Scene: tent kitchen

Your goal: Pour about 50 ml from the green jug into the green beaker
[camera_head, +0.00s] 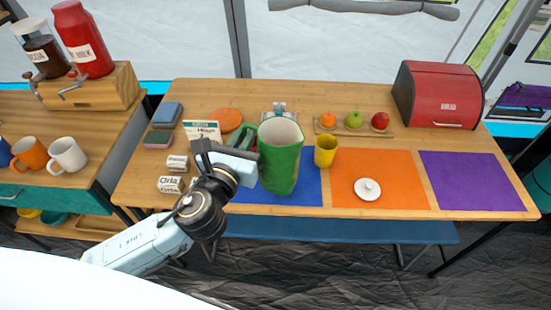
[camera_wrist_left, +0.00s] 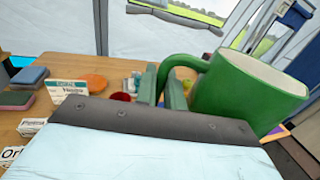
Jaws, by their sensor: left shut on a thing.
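The green jug (camera_head: 280,160) is over the blue mat (camera_head: 308,188), close to upright. Whether its base touches the mat is unclear. My left gripper (camera_head: 243,150) is shut on the jug's handle, left of the jug's body. In the left wrist view the fingers (camera_wrist_left: 162,88) are at the handle (camera_wrist_left: 186,62), and the jug's body (camera_wrist_left: 240,95) is to the right. The inside of the jug looks pale; no liquid can be made out. I see no green beaker in either view; a yellow beaker (camera_head: 326,151) stands just right of the jug. My right gripper is out of view.
An orange mat (camera_head: 385,188) carries a white lidded dish (camera_head: 367,189); a purple mat (camera_head: 470,180) is bare. Behind are a fruit board (camera_head: 341,130) and a red bread bin (camera_head: 438,94). Small labelled boxes (camera_head: 177,164) and a card (camera_head: 203,131) stand near my left arm.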

